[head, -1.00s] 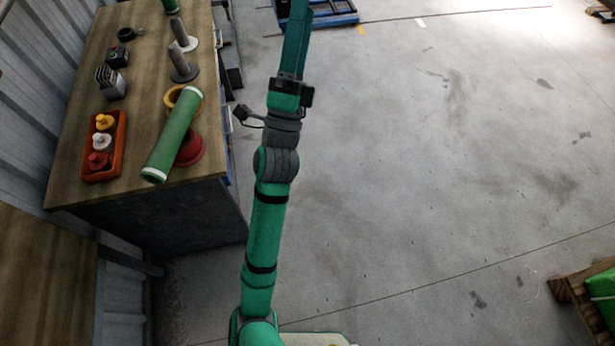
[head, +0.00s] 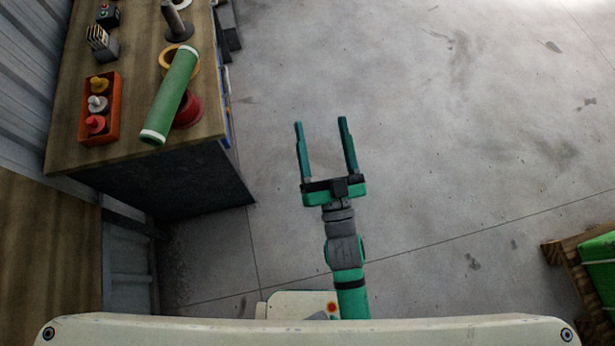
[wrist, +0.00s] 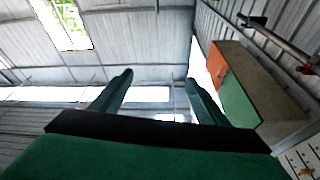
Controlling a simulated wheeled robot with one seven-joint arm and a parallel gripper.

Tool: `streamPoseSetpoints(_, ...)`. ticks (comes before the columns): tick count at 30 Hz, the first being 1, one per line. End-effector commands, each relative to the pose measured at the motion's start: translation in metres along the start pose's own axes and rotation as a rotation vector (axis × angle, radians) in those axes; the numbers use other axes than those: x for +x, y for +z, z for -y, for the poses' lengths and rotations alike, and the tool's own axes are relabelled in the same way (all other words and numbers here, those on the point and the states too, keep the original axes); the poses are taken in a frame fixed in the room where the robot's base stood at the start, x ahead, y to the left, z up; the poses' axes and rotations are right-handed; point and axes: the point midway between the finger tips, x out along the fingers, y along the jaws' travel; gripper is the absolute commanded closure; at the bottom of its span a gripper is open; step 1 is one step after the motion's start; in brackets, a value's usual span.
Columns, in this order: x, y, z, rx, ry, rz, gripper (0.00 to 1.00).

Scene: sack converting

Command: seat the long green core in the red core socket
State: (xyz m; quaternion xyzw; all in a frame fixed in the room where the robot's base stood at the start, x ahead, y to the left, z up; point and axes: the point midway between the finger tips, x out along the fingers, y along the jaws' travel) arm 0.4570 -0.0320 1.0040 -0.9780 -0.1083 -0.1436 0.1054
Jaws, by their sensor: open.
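The long green core (head: 172,92) with white ends lies at a slant on the wooden bench, across the yellow socket (head: 167,56) and the red core socket (head: 188,112). It covers part of both, and I cannot tell whether it rests on them. My gripper (head: 320,122) is open and empty, over the floor to the right of the bench and apart from the core. Its two fingers also show in the wrist view (wrist: 158,80), pointing at the walls and roof, with nothing between them.
An orange tray (head: 84,108) with several colored knobbed pieces stands left of the core. A grey post on a round base (head: 176,22) stands behind it. A green item on a wooden pallet (head: 560,252) is at the right. The floor between is clear.

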Motion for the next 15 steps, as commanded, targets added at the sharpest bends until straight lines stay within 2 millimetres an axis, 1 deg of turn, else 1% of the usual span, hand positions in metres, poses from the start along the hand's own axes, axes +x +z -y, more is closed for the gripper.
streamPoseSetpoints(1,-0.024,0.012,-0.003,-0.031,0.022,0.050,0.32)
streamPoseSetpoints(2,-0.036,0.018,-0.003,-0.047,0.031,0.075,0.32)
streamPoseSetpoints(3,-0.052,0.026,-0.003,-0.068,0.045,0.109,0.32)
streamPoseSetpoints(8,-0.118,0.051,0.004,-0.136,0.103,0.244,0.32)
streamPoseSetpoints(9,-0.134,0.056,0.007,-0.148,0.118,0.277,0.32)
streamPoseSetpoints(11,-0.158,0.062,0.015,-0.162,0.140,0.325,0.32)
streamPoseSetpoints(12,-0.173,0.066,0.020,-0.169,0.156,0.356,0.32)
streamPoseSetpoints(15,-0.205,0.072,0.034,-0.181,0.191,0.424,0.32)
